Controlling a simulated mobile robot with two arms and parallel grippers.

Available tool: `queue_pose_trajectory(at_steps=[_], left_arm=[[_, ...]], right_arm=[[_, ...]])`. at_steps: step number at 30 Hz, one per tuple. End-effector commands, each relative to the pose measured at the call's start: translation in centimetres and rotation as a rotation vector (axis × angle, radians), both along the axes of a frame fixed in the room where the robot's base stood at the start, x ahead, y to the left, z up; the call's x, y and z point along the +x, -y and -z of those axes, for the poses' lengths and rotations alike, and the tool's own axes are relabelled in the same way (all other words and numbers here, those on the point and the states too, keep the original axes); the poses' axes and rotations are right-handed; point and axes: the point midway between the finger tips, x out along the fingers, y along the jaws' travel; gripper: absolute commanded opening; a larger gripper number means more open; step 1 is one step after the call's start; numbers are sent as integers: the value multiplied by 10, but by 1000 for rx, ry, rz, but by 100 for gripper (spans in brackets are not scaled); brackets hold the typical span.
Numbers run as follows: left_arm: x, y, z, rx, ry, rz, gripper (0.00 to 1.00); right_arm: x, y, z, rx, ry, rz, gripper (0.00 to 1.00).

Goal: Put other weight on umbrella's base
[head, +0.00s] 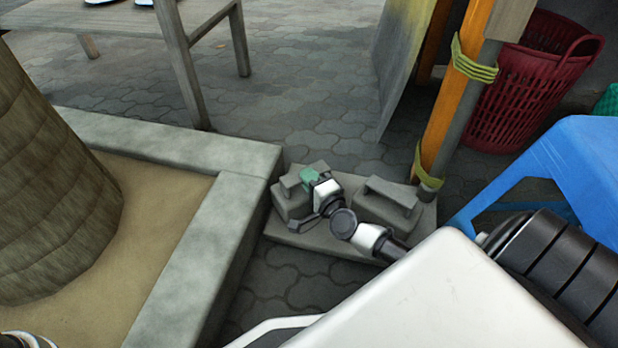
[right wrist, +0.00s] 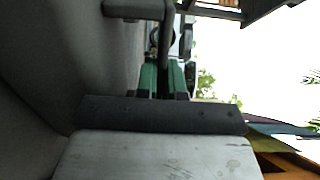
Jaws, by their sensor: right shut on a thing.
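The umbrella's base is a flat grey slab (head: 322,241) on the paving, with the pole (head: 455,100) rising at its right end. One grey weight (head: 388,207) with a raised handle sits on the slab's right part. The other grey weight (head: 285,203) is at the slab's left end and looks to be resting on it; its underside is partly hidden. My right gripper (head: 310,180), with green fingers, is shut on this weight's handle and covers part of it. The green fingers also show in the right wrist view (right wrist: 162,78).
A concrete planter edge (head: 225,215) borders the slab on the left, with a thick trunk (head: 45,190) inside. A red basket (head: 520,95) and a blue plastic stool (head: 580,165) stand on the right. A wooden table (head: 175,45) is behind. Paving beyond the slab is clear.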

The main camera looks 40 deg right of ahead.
Motion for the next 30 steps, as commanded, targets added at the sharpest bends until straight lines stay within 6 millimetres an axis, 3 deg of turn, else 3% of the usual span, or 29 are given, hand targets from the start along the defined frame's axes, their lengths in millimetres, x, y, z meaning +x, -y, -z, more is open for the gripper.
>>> queue_pose_trajectory(at_steps=[1,5,6,11,22,30], left_arm=[[0,0,-1,0,0,0,34],[0,0,1,0,0,0,34],[0,0,2,0,0,0,34],[0,0,1,0,0,0,34],[0,0,-4,0,0,-1,34],[0,0,-25,-1,1,-1,34]], right_arm=[[3,1,-9,-2,18,4,0],[3,1,-6,-2,18,4,0],[0,0,2,0,-1,0,11],[0,0,2,0,-1,0,34],[-6,0,-1,-1,-3,0,34],[-59,-3,-3,-3,-6,-2,34]])
